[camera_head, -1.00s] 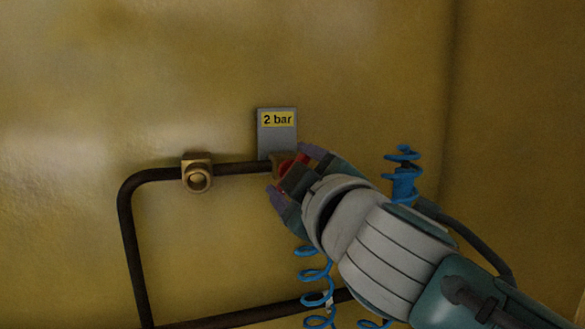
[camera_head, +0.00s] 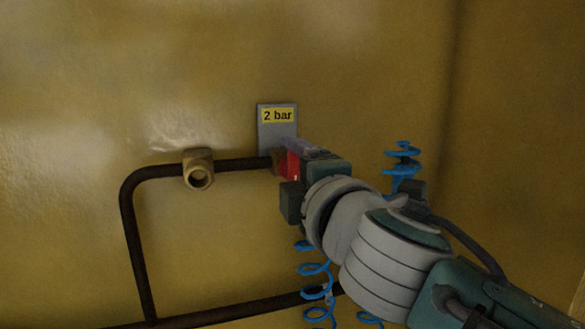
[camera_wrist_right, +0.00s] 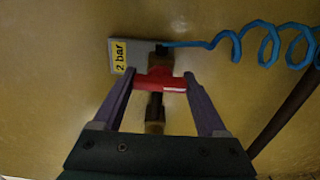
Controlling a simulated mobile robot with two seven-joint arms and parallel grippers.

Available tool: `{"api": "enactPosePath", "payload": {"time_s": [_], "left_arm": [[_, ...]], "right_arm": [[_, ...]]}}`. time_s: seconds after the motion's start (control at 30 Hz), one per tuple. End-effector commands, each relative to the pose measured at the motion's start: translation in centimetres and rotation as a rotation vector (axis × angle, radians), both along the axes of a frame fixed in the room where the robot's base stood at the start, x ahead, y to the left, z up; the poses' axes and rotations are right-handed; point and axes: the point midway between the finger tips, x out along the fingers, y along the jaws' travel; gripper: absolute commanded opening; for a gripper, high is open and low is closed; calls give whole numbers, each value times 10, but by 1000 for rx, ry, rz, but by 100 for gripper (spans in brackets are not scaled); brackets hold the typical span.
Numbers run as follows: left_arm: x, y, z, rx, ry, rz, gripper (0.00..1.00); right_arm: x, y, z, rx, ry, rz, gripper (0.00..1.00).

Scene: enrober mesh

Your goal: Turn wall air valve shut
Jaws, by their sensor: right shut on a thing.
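The red valve handle (camera_head: 292,165) sits on the wall pipe just under a grey plate (camera_head: 277,137) with a yellow "2 bar" label. In the right wrist view the red handle (camera_wrist_right: 160,82) lies crosswise between the two purple fingers. My right gripper (camera_head: 300,160) is shut on the handle, its fingers at the handle's two ends. The brass valve body (camera_wrist_right: 155,62) shows behind the handle, partly hidden by it. In the head view the gripper covers much of the valve. My left gripper is not in view.
A dark pipe (camera_head: 229,165) runs left from the valve, then bends down. A brass fitting (camera_head: 199,170) sits on it. A coiled blue hose (camera_wrist_right: 265,42) hangs close by the right arm. The yellow wall to the upper left is clear.

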Motion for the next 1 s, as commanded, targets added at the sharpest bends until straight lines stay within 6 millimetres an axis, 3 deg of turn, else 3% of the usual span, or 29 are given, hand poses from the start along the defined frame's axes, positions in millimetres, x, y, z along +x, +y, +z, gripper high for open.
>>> {"api": "enactPosePath", "payload": {"time_s": [0.5,0.53,0.73,1.0], "left_arm": [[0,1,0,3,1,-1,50],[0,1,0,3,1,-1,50],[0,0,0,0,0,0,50],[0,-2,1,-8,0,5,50]], "right_arm": [[0,0,0,-20,-7,1,19],[0,0,0,-20,-7,1,78],[0,0,0,-17,-7,0,100],[-2,0,0,-15,-5,0,100]]}}
